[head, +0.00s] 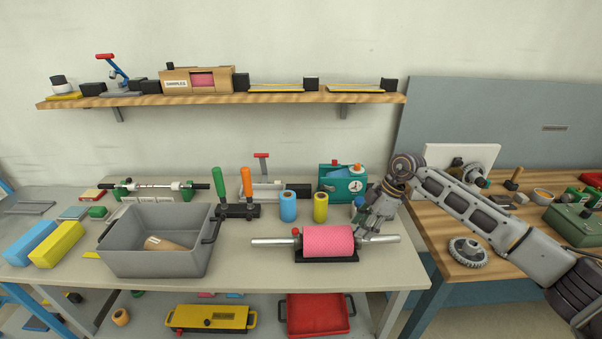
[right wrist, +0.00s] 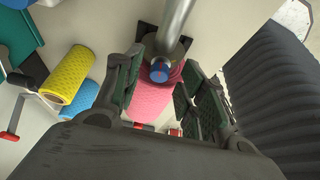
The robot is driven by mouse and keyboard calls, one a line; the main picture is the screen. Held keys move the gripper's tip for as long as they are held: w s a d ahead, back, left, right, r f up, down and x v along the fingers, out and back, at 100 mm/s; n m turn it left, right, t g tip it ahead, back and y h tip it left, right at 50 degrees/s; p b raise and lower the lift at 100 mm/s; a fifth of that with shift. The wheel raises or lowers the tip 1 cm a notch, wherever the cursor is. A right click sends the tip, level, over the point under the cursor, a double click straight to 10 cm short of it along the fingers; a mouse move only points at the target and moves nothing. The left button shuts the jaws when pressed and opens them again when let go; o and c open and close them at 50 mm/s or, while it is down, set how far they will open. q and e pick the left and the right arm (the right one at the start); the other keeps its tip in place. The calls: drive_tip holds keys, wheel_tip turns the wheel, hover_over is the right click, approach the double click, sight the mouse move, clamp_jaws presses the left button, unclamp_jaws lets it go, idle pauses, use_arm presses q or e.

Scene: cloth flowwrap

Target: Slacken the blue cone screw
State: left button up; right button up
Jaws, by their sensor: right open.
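A pink textured roll (head: 328,241) sits on a steel shaft (head: 272,241) that lies level over a black cradle (head: 327,257) on the bench. The blue cone screw (right wrist: 158,73) shows in the right wrist view at the end of the pink roll (right wrist: 152,103), beside the shaft (right wrist: 177,25). My right gripper (head: 366,229) is at the right end of the roll and hides the blue screw in the head view. In the right wrist view its open fingers (right wrist: 160,92) stand on either side of the screw, with no clear contact. My left gripper is not in view.
A red knob (head: 295,231) stands at the roll's left end. Blue (head: 288,206) and yellow (head: 320,207) rolls stand behind. A grey bin (head: 122,254) is at left; a teal machine (head: 340,181) is behind the gripper. The bench front right is clear.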

drive_tip(key=shift+m+t+b, duration=0.3)
drive_tip(key=shift+m+b, duration=0.15)
drive_tip(key=shift+m, duration=0.35)
drive_tip(key=v, duration=1.4)
drive_tip(key=s+a+r+n+y, duration=0.15)
drive_tip(key=a+y, duration=0.35)
drive_tip(key=a, duration=0.5)
drive_tip(key=s+a+n+y, duration=0.2)
drive_tip(key=a+n+y, duration=0.15)
drive_tip(key=a, duration=0.65)
drive_tip(key=a+r+m+t+y, duration=0.3)
drive_tip(key=a+r+t+y, duration=0.1)
drive_tip(key=r+t+y, duration=0.2)
drive_tip(key=shift+s+r+t+y, duration=0.2)
drive_tip(key=shift+r+t+y, duration=0.15)
drive_tip(key=shift+r+t, duration=0.5)
drive_tip(key=shift+d+f+m, duration=0.1)
drive_tip(key=shift+m, duration=0.3)
